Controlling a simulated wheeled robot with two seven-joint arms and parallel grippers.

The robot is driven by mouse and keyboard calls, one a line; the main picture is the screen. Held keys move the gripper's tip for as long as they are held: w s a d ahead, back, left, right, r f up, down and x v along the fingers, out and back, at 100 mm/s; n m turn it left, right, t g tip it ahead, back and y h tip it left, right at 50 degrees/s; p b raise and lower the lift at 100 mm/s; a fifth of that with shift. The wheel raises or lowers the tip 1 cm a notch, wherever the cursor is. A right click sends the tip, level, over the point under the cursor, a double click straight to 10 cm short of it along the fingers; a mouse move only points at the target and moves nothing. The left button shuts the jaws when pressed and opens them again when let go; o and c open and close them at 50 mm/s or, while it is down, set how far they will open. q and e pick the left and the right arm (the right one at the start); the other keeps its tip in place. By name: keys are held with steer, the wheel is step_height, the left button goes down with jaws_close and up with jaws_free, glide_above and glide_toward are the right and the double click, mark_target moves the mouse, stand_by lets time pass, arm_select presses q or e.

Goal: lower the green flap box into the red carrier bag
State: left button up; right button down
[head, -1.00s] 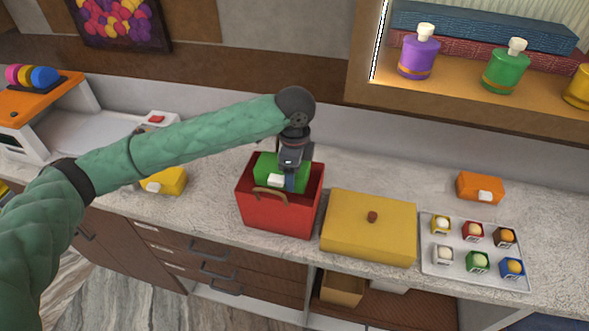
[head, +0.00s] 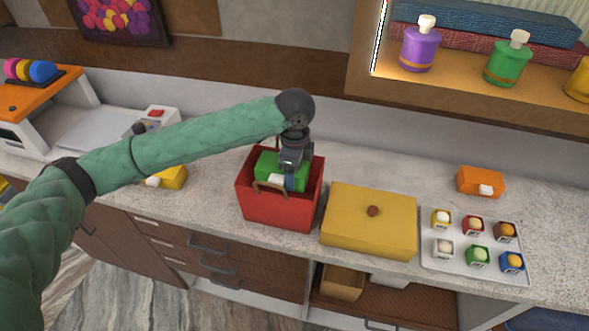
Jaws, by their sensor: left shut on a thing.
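The red carrier bag (head: 277,209) stands upright and open-topped on the counter, with a brown handle at its front rim. The green flap box (head: 268,166) is inside the bag's mouth, its upper part showing and a white patch on its near side. Its lower part is hidden by the bag's front wall. My left gripper (head: 290,180) comes down from above, shut on the box at its right part. The fingertips are partly hidden by the box and bag. My right gripper does not show.
A yellow lidded box (head: 352,233) stands close to the right of the bag. Further right are a white tray (head: 431,268) of small colored cups and an orange box (head: 480,182). A yellow box (head: 172,178) lies to the left, partly behind my arm. A shelf (head: 480,95) overhangs at the upper right.

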arm_select(q)
steer(key=shift+f, duration=0.15)
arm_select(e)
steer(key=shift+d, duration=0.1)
arm_select(q)
steer(key=shift+f, duration=1.15)
steer(key=shift+f+b, duration=0.35)
steer(key=shift+f, duration=0.75)
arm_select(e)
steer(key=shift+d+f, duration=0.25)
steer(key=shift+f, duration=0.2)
arm_select(q)
steer(key=shift+f, duration=0.1)
